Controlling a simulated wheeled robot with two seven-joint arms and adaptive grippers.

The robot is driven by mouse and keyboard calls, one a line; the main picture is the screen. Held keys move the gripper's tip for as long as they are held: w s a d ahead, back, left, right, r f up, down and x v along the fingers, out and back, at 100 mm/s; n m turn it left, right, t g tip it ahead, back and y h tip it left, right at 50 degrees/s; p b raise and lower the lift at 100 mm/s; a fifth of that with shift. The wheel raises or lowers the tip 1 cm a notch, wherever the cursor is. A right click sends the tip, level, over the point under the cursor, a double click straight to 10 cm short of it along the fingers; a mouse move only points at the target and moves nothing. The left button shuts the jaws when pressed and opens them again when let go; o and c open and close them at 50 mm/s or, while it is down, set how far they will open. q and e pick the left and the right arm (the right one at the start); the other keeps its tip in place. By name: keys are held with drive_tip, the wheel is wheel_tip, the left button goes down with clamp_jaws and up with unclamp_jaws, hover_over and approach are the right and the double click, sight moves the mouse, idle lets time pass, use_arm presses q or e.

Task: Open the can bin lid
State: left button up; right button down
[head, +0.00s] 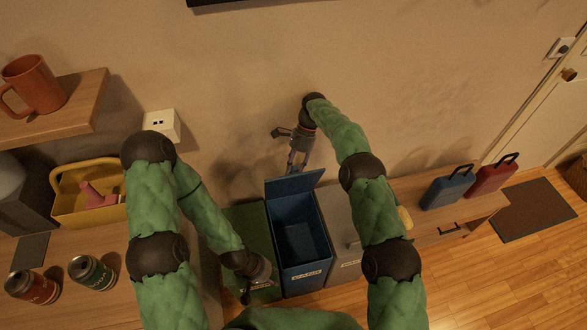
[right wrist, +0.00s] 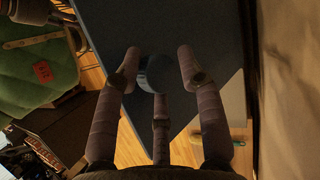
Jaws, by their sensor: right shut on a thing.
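The blue can bin (head: 305,270), labelled CANS, stands against the wall with its dark inside showing. Its blue lid (head: 294,183) is raised and tilts up at the back, toward the wall. My right gripper (head: 297,163) is at the lid's upper edge. In the right wrist view my right gripper (right wrist: 158,62) has its fingers around a round grey knob (right wrist: 154,75) on the flat lid panel (right wrist: 205,35). My left gripper (head: 262,283) hangs low by the green bin (head: 245,222), apart from the blue lid; its finger opening is not clear.
A grey bin (head: 345,225) stands right of the blue one, partly behind my right arm. A bench at right holds a blue case (head: 447,188) and a red case (head: 490,177). At left are cans (head: 91,272), a yellow caddy (head: 72,208) and a mug shelf (head: 75,115).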

drive_tip(key=shift+d+f, duration=0.2)
drive_tip(key=shift+f, duration=0.4)
drive_tip(key=c, duration=1.2)
unclamp_jaws()
drive_tip(key=o, duration=0.3)
drive_tip(key=shift+o, duration=0.2)
drive_tip(key=shift+w, duration=0.2)
drive_tip(key=shift+r, duration=0.2)
drive_tip(key=shift+r, duration=0.6)
wheel_tip(320, 180, up, 9)
